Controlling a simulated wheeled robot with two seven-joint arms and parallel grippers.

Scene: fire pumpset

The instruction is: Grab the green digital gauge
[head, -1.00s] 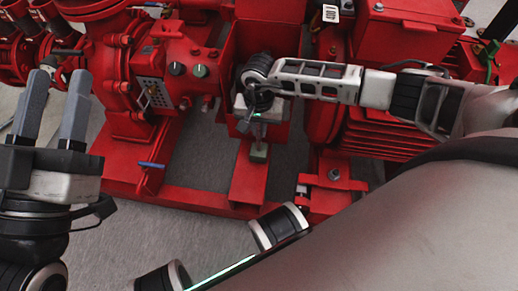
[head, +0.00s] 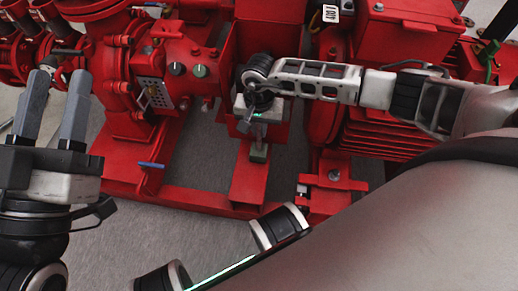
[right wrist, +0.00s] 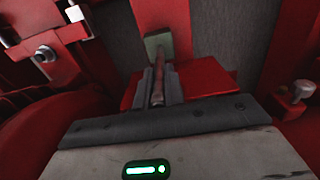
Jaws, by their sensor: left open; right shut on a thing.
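The green digital gauge (head: 258,151) is a small dull-green block just below my right gripper (head: 257,138) in the head view. In the right wrist view the gauge (right wrist: 157,42) sits just past the fingertips, with a thin reddish-brown stem running back between them. My right gripper (right wrist: 158,84) is shut on this stem. The gauge's face and markings cannot be made out. My left gripper (head: 60,82) is open and empty at the far left, its two grey fingers pointing up, well apart from the gauge.
The red pump set fills the back, with a pump body (head: 110,60), two dark knobs (head: 188,70) and a ribbed motor (head: 385,130). A red base rail (head: 195,198) runs along the front. A blue-handled lever (head: 151,165) stands out near it. Grey floor (head: 140,235) is clear in front.

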